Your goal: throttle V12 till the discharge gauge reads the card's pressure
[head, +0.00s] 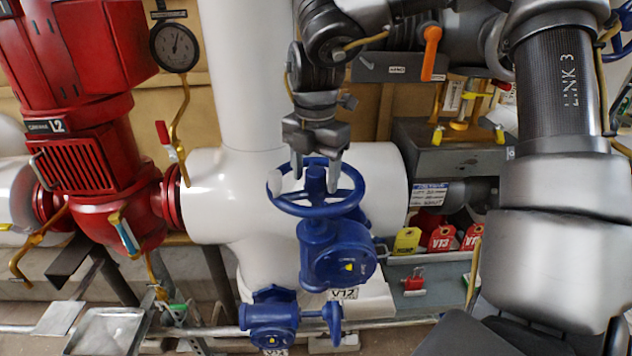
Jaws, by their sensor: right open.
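The blue valve with a handwheel (317,192) stands in the middle of the head view, in front of a white pipe. A plate marked V12 (343,294) sits just below its body. My right gripper (316,178) points down at the handwheel, its two fingers apart around the hub area; whether they touch the wheel I cannot tell. A round dial gauge (175,47) with a dark face is at the upper left, its needle near upright; the figures are too small to read. No pressure card can be made out for sure. My left gripper is not in view.
A second, smaller blue valve (268,320) sits below. A red pump (95,150) stands at the left. An orange-handled lever (430,52) is behind my right arm.

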